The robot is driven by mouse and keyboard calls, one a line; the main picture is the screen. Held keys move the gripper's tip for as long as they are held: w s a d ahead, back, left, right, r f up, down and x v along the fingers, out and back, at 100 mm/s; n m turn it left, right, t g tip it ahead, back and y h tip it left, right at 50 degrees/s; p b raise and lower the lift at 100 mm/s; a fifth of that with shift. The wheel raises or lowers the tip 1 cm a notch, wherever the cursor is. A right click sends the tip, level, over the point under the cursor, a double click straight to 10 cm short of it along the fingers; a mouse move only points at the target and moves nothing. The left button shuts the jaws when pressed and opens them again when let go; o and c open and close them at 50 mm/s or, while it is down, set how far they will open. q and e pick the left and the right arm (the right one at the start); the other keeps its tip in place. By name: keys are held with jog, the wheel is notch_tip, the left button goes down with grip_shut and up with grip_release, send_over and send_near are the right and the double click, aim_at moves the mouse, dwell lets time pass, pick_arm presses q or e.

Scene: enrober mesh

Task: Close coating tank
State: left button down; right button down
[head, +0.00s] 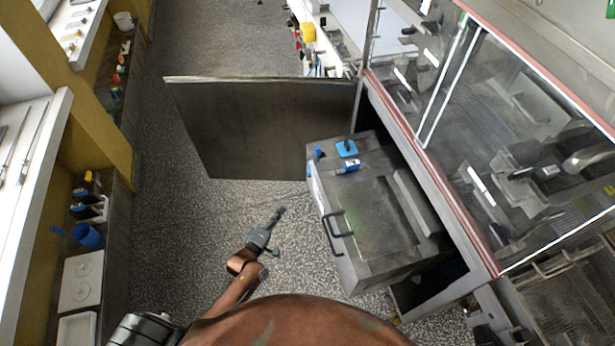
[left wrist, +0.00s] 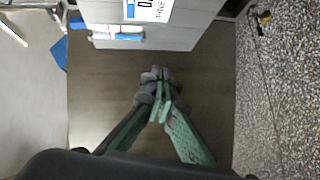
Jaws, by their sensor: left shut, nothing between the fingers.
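The coating tank (head: 375,225) is a grey metal box with a black bar handle (head: 337,234) on its left side. It stands out from under the glazed machine at right. A wide grey metal door panel (head: 265,125) stands swung open behind the tank, out over the floor. My left gripper (head: 279,212) is over the floor, left of the tank and short of the panel, apart from the handle. In the left wrist view its green-padded fingers (left wrist: 160,84) are shut together and empty, with a flat brownish surface behind them. My right gripper is not in view.
Blue items (head: 347,148) lie at the tank's far end. The glazed machine (head: 520,130) blocks the right side. A low counter (head: 80,285) with bottles and a blue cup (head: 87,236) runs along the left. Speckled floor (head: 185,225) lies clear between.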

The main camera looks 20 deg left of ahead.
pick_arm(q)
notch_tip(320, 180, up, 8)
jog(key=w+d+n+t, duration=0.1)
jog(key=w+n+t, duration=0.1)
jog(key=w, duration=0.1)
jog(key=b, duration=0.2)
send_near(313, 169)
jog(key=w+a, duration=0.3)
jog(key=w+d, duration=0.2)
jog(key=shift+w+d+h, duration=0.15)
jog(key=shift+d+h, duration=0.15)
jog(key=shift+d, duration=0.1)
jog(key=shift+w+d, duration=0.3)
jog(key=shift+d, duration=0.1)
jog(key=shift+r, duration=0.1)
